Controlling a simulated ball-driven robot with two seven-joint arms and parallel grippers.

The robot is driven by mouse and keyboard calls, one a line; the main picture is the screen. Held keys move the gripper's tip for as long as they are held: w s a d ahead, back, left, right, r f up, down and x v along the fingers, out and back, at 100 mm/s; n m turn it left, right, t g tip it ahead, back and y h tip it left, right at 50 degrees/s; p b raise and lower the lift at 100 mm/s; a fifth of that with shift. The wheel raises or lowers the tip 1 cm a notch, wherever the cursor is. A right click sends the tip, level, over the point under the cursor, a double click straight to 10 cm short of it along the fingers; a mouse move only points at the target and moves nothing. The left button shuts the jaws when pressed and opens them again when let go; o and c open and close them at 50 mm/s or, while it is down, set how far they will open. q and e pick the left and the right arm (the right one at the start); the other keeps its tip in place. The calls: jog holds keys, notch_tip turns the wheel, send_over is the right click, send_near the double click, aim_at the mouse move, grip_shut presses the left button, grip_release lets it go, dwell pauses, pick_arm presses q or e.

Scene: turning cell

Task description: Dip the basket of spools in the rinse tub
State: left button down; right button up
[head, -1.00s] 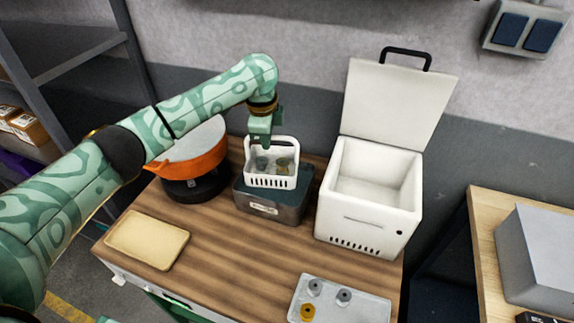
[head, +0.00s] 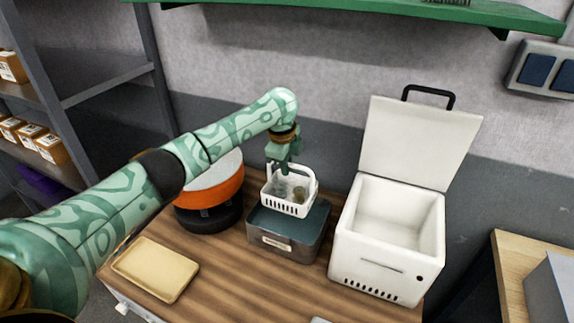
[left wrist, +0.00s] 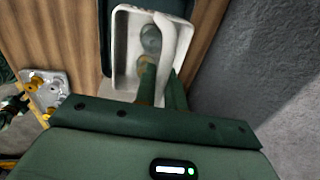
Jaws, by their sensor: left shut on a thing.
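The white basket (head: 287,208) hangs upright from my left gripper (head: 284,168), which is shut on its handle. Grey and brass-coloured spools (head: 299,193) sit inside it. The rinse tub (head: 282,252) is a grey box with dark teal liquid, standing on the wooden bench. The basket is over the tub, with liquid visible in front of and below it. In the left wrist view the basket (left wrist: 122,48) shows past the gripper (left wrist: 160,92), with a grey spool (left wrist: 151,38) inside; the gripper hides part of it. My right gripper is not clearly seen.
A white lidded box (head: 385,255) stands open just right of the tub. An orange and black round machine (head: 215,195) is close on the left. A tan tray (head: 155,269) lies front left. A metal plate with spools (left wrist: 45,90) shows in the left wrist view. The bench front is clear.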

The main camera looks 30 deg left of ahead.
aim_at(286, 198)
pick_arm(q)
jog(key=shift+f+b, duration=1.65)
jog(key=shift+b, duration=0.35)
jog(key=shift+f+b, duration=0.65)
jog(key=shift+f, duration=2.05)
jog(key=shift+f+b, duration=1.05)
jog(key=shift+f, duration=1.85)
notch_tip(286, 198, up, 10)
jog(key=p, duration=1)
jog(key=shift+f, duration=0.1)
jog(key=shift+r+p, duration=1.4)
jog(key=shift+p, duration=0.3)
